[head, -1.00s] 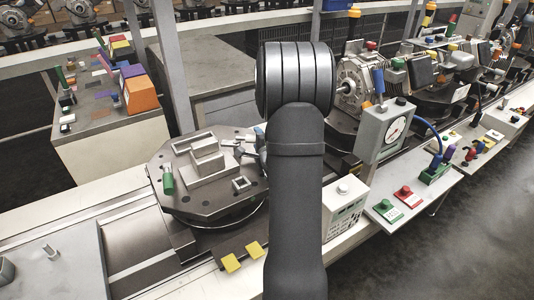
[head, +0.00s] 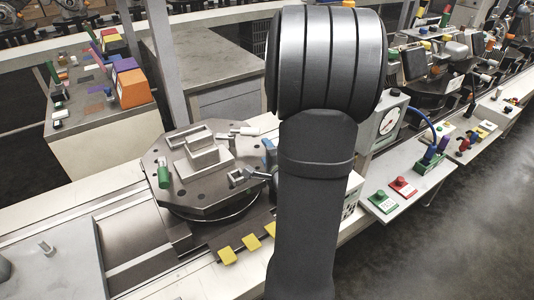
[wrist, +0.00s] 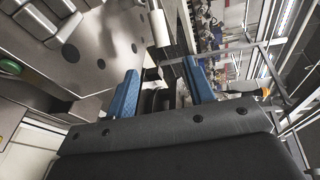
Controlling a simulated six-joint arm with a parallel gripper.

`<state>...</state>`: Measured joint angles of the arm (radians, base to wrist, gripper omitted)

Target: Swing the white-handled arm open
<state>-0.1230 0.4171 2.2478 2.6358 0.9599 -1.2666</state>
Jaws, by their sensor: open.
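The round grey fixture plate (head: 215,205) carries a stepped metal block (head: 205,157). A short white cylinder (head: 245,131), seemingly the handle of the arm, shows at the plate's back right edge in the head view. In the wrist view the white handle (wrist: 158,26) stands beyond the fingertips, roughly between their lines and apart from them. My gripper (wrist: 162,82) is open, its two blue fingers spread with nothing held. In the head view only a bit of blue finger shows at the plate's right edge; my own arm hides the rest. The handle's pivot is not clear.
A green cylinder (head: 163,176) stands at the plate's left edge. Yellow tags (head: 251,242) lie along the front ledge. A gauge box (head: 390,123) and a shelf with red and green buttons (head: 402,183) are to the right. A side table (head: 85,120) holds coloured blocks.

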